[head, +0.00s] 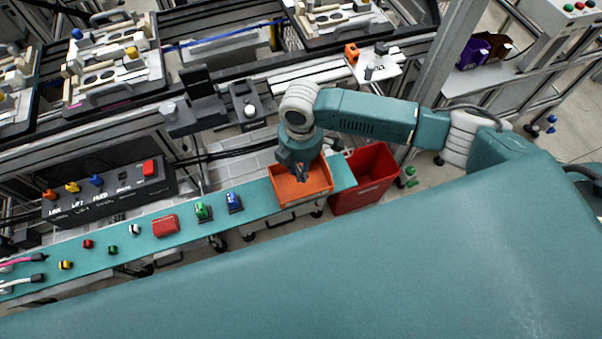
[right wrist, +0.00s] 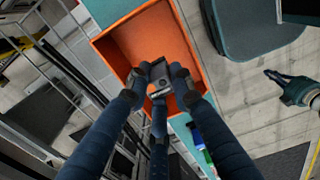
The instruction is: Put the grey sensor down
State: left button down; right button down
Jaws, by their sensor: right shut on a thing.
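My right gripper (head: 301,176) points down over the orange bin (head: 285,197) on the teal shelf. In the right wrist view its dark fingers (right wrist: 160,88) are shut on the grey sensor (right wrist: 158,70), a small grey block with a dark face. The sensor shows against the orange bin (right wrist: 118,42), near the bin's edge; I cannot tell whether it touches the bin floor. In the head view the sensor is mostly hidden by the gripper. A teal and black part at the right of the right wrist view looks like my left gripper (right wrist: 285,84); its jaws are unclear.
A red bin (head: 366,178) stands right of the orange one. Along the teal shelf (head: 183,236) are a blue item (head: 234,202), a green item (head: 203,211), a red block (head: 165,225) and several small buttons. A black button box (head: 110,190) stands behind.

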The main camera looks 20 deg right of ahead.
jog(key=shift+f, duration=1.9)
jog(key=shift+f, duration=0.2)
jog(key=c, duration=1.5)
grip_release()
jog(key=shift+r, duration=0.15)
notch_tip(320, 180, up, 12)
jog(key=shift+r+b, duration=0.1)
jog(key=shift+b, duration=0.45)
